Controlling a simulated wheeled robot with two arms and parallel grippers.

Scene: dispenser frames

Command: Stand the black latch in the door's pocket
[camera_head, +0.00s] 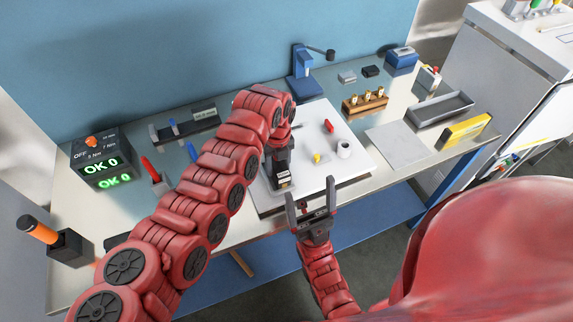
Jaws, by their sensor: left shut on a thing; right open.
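A white panel (357,170), which looks like the door, lies flat on the bench. A red piece (329,126), a yellow piece (317,158) and a white cup-like cylinder (343,149) are on it. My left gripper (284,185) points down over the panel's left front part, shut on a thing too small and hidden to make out. I cannot tell whether this is the black latch. The pocket cannot be made out. My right gripper (311,200) is open and empty at the panel's front edge, fingers pointing away from me.
A wooden block with brass pieces (365,103), a grey tray (440,109), a yellow box (463,131) and a blue press (305,77) stand right and behind. A display box reading OK 0 (97,161) and a dark rack (185,128) are left. A grey plate (399,144) is bare.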

